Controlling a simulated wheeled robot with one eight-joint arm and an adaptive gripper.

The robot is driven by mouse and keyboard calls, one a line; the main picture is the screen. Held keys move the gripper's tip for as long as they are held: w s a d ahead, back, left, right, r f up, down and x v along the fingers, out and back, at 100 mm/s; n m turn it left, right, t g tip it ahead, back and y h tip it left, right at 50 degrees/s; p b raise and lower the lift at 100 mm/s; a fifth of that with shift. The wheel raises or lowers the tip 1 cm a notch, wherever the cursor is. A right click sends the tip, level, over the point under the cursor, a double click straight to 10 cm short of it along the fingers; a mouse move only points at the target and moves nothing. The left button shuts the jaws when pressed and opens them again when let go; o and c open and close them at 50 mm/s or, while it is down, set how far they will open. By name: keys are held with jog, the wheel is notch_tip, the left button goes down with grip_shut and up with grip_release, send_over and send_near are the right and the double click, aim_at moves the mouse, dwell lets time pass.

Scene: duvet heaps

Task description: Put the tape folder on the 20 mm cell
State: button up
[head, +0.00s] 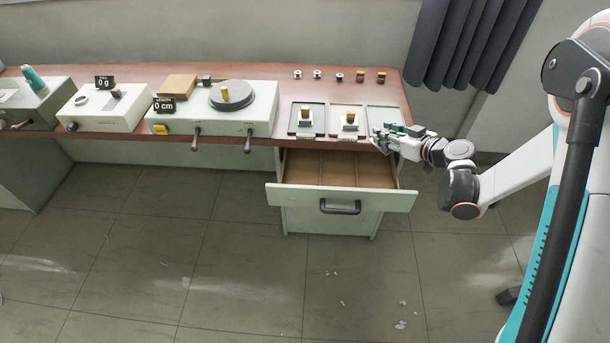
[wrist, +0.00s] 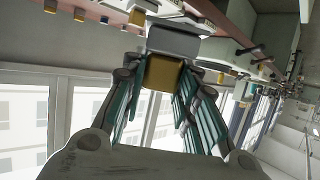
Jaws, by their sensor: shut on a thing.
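My gripper (head: 379,138) is at the front edge of the right cell (head: 384,113), a shallow grey tray on the wooden table. In the wrist view, my gripper (wrist: 160,88) has its teal fingers shut on a tape folder (wrist: 172,42), a pale block with a brass part facing the camera. The fingers hide the folder in the head view. Two similar folders with brass tops stand in the left cell (head: 293,127) and the middle cell (head: 334,128). The right cell looks empty where visible. The cell labels are too small to read, so I cannot tell which is 20 mm.
An open, empty-looking drawer (head: 341,199) juts out below the cells. Several small spools (head: 339,76) line the table's back edge. Left of the cells stand a dial machine (head: 258,118) with a "0 cm" display and a scale (head: 99,113) with a "0 g" display.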

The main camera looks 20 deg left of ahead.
jog(key=a+f+n+g+y, duration=0.1)
jog(key=a+f+n+g, duration=0.15)
jog(key=a, duration=0.35)
jog(key=w+a+f+n+g+y, duration=0.1)
jog(key=a+f+n+g, duration=0.15)
jog(key=a, duration=0.35)
jog(key=a+f+n+g+y, duration=0.1)
jog(key=a+f, duration=0.3)
jog(key=a, duration=0.2)
jog(key=shift+g, duration=0.3)
jog(key=f+b, duration=0.1)
jog(key=f, duration=0.3)
jog(key=f+b, duration=0.2)
jog(key=f, duration=0.3)
jog(key=f+b, duration=0.2)
jog(key=f, duration=0.2)
jog(key=shift+a+f, duration=0.2)
jog(key=shift+a, duration=0.1)
jog(key=a, duration=0.2)
jog(key=a+b, duration=0.1)
jog(key=shift+w+a+f, duration=0.15)
jog(key=shift+a+f, duration=0.05)
jog(key=shift+f, duration=0.05)
jog(key=shift+w+a, duration=0.15)
jog(key=shift+a, duration=0.5)
jog(key=b+x, duration=0.2)
jog(key=x, duration=0.1)
jog(key=shift+a+r, duration=0.15)
jog(key=shift+a, duration=0.15)
jog(key=shift+d, duration=0.1)
